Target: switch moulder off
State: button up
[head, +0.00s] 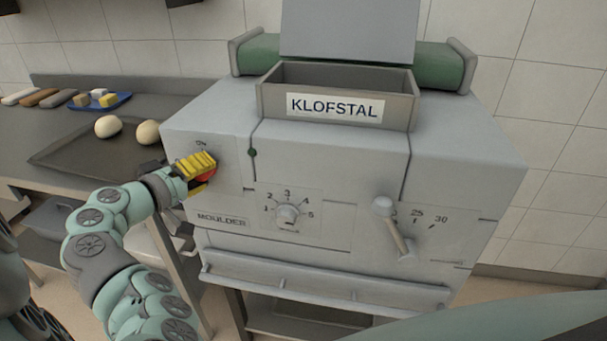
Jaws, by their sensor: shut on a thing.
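The moulder (465,155) is a large pale grey machine in the middle of the head view, labelled MOULDER low on its front and KLOFSTAL on its hopper. My arm reaches in from the lower left.
A numbered dial (288,215) is at the front's centre, and a lever (394,228) stands right of it beside a 25–30 scale. A shelf rail runs below. At left, a counter (60,125) holds a dark tray (90,158) with two dough balls, and a blue tray (123,98).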

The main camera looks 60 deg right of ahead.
jog(key=n+h, duration=0.1)
jog(key=n, duration=0.1)
jog(key=n+h+b, duration=0.1)
jog(key=n, duration=0.2)
jog(key=shift+f+g, duration=0.2)
jog(key=shift+g, duration=0.2)
dwell(0.4)
jog(key=o, duration=1.2)
jog(key=shift+w+d+r, duration=0.1)
jog(key=shift+r, duration=0.1)
jog(key=a, duration=1.2)
